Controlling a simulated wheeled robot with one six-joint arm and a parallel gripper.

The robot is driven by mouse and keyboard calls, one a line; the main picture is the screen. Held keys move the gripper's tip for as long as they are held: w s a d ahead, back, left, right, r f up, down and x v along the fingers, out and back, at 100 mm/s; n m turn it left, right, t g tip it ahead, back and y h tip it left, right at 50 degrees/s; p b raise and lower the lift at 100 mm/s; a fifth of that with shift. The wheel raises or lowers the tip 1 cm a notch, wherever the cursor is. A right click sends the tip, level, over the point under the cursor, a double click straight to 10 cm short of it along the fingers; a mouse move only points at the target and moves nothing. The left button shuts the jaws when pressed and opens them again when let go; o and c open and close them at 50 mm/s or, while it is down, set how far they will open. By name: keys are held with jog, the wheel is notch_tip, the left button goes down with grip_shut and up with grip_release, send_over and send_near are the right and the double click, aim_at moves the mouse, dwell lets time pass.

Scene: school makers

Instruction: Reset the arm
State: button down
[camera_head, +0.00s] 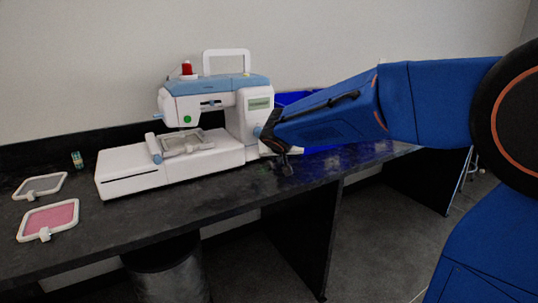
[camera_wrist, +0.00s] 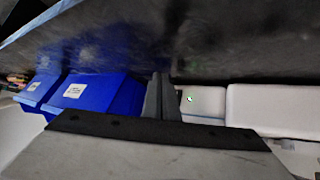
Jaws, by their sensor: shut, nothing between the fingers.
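My gripper (camera_head: 285,166) is at the end of my blue arm, which reaches in from the right. It points down just above the dark worktop, beside the right end of a white and blue embroidery machine (camera_head: 255,115). In the wrist view its two fingers (camera_wrist: 160,92) are together and nothing shows between them. I cannot tell from the head view whether the fingertips touch the worktop. White casing (camera_wrist: 265,108), likely the machine, shows right of the fingers in the wrist view.
Blue bins (camera_wrist: 98,94) stand near the gripper, partly hidden behind my arm in the head view. A hoop (camera_head: 185,142) sits on the machine. An empty hoop (camera_head: 40,186) and a hoop with pink fabric (camera_head: 50,217) lie at left on the worktop (camera_head: 150,225). A bin (camera_head: 170,270) stands underneath.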

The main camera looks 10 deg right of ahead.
jog(key=shift+g, duration=0.5)
jog(key=s+d, duration=0.1)
jog(key=s, duration=0.2)
jog(key=s+d, duration=0.2)
jog(key=s, duration=0.1)
jog(key=s+d, duration=0.2)
jog(key=s, duration=0.1)
jog(key=shift+d+r, duration=0.1)
jog(key=shift+r, duration=0.15)
jog(key=s+f+g+y, duration=0.1)
jog(key=s+f, duration=0.2)
jog(key=s, duration=0.7)
jog(key=s+d+f+n+g, duration=0.1)
jog(key=s+f, duration=0.1)
jog(key=s, duration=0.9)
jog(key=s+d+f+n+g+y, duration=0.1)
jog(key=s+f, duration=0.2)
jog(key=s, duration=0.8)
jog(key=shift+f+y, duration=0.3)
jog(key=shift+s, duration=0.1)
